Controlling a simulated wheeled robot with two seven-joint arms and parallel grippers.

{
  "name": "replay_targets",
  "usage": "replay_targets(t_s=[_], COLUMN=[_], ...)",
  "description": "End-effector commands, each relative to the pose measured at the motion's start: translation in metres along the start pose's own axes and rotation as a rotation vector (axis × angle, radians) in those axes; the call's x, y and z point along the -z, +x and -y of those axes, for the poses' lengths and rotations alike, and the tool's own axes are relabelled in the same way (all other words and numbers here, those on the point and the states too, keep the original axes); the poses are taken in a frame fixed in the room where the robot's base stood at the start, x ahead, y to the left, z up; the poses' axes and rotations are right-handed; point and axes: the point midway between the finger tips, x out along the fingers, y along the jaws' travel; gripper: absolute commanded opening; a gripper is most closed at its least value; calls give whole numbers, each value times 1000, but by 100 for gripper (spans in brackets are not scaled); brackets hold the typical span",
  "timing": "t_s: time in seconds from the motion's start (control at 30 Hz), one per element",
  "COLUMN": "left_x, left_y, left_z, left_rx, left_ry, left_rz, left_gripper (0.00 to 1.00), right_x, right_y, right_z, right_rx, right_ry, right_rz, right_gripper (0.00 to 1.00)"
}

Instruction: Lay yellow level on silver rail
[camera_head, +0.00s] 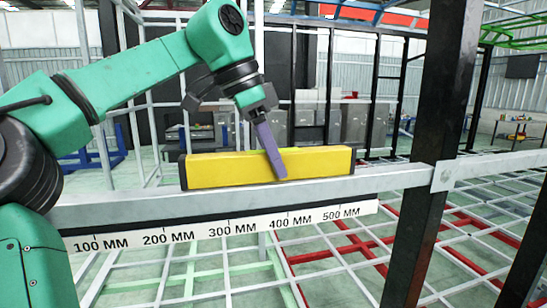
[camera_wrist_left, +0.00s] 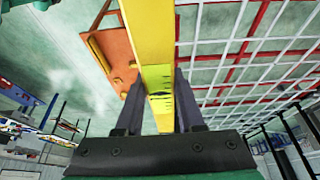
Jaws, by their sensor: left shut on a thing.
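The yellow level (camera_head: 225,170) is a long yellow bar with dark ends. It lies lengthwise along the silver rail (camera_head: 120,205), over its middle stretch in the head view. Its lower edge is at the rail's top face; I cannot tell whether it rests there or hovers slightly. My left gripper (camera_head: 279,165) reaches down from above and is shut on the level, right of its middle. In the left wrist view the level (camera_wrist_left: 150,50) runs between the two fingers (camera_wrist_left: 160,103), with a greenish vial showing. My right gripper is not in view.
A scale strip (camera_head: 230,230) marked in MM hangs along the rail's front. A dark upright post (camera_head: 430,150) crosses the rail at the right. White and red grid bars (camera_head: 350,250) lie below. An orange plate (camera_wrist_left: 113,50) shows beside the level in the wrist view.

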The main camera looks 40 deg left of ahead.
Motion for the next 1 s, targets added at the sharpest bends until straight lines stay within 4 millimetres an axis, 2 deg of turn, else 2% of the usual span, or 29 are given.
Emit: replay_targets(t_s=[0.03,0.1,0.43,0.57,0.7,0.8,1.0], left_x=[0,0,0,0,1,1,0], left_y=[0,-1,-2,-22,-55,-71,-77], left_z=[0,0,0,0,-2,-2,-3], left_rx=[1,1,1,4,6,5,1], left_ry=[1,1,-1,-2,-2,-1,1], left_rz=[-2,-2,0,-1,-2,-1,-1], left_gripper=[49,72,72,72,72,72,72], right_x=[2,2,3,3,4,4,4], right_y=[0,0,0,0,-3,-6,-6], right_z=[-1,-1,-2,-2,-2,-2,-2], right_rx=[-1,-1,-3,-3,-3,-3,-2], right_ry=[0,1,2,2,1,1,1], right_rz=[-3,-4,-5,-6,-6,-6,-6], right_gripper=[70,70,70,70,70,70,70])
